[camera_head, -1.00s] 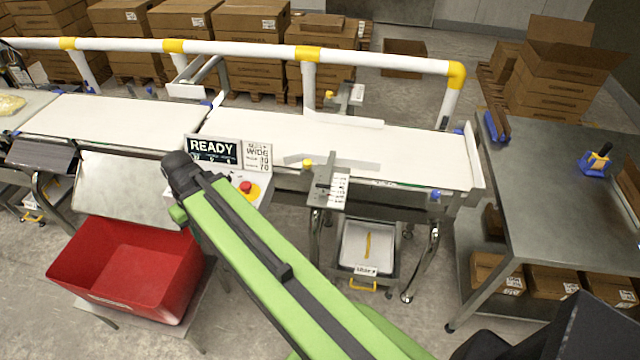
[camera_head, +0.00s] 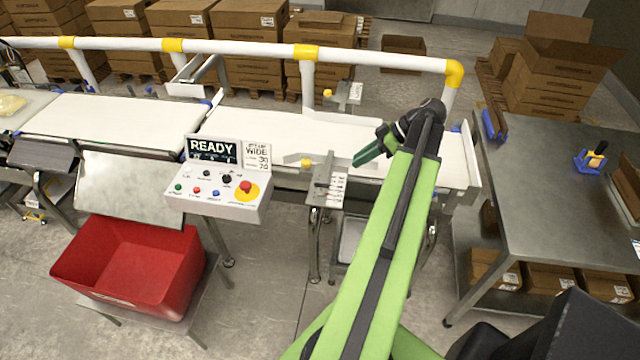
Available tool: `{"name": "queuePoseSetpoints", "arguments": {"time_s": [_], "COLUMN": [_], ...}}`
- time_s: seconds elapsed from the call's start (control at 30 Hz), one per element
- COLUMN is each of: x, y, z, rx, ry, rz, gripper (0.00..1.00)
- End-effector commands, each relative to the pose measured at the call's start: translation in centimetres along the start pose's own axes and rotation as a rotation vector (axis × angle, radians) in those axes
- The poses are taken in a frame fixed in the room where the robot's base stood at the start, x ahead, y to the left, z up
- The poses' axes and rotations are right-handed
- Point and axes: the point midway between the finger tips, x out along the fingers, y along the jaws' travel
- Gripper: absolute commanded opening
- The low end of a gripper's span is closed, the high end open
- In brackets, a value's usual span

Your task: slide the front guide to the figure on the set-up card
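The front guide (camera_head: 292,158) is a pale rail at the near edge of the belt. Its grey bracket (camera_head: 324,170) has a yellow knob (camera_head: 306,163) on its left and a white scale plate (camera_head: 338,188) on its right. The scale's figures are too small to read. The set-up card (camera_head: 257,157) stands right of the READY display and reads WIDE, with figures that look like 30 and 70. My gripper (camera_head: 358,160) is over the belt, right of the bracket and apart from it, pointing left. It hides the guide's right part. Its finger gap is unclear.
The control panel (camera_head: 217,192) with a red button stands left of the guide. The rear guide (camera_head: 290,114) lies along the belt's far side, below a white rail (camera_head: 240,48). A red bin (camera_head: 130,270) is front left; a steel table (camera_head: 555,190) is at the right.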

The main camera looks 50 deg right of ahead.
Motion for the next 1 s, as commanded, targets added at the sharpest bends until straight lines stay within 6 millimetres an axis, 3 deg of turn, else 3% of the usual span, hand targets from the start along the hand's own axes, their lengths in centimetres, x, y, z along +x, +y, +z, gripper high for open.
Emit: {"name": "queuePoseSetpoints", "arguments": {"time_s": [0.17,0.5,0.7,1.0], "x": [2.7,11.5,15.6,17.5], "y": [0.0,0.0,0.0,0.0], "z": [0.5,0.7,0.6,0.1], "rx": [-0.001,0.000,0.001,0.003], "ry": [-0.002,-0.004,-0.004,-0.003], "rz": [-0.002,-0.002,-0.001,-0.001], "gripper": [0.22,0.22,0.22,0.22]}}
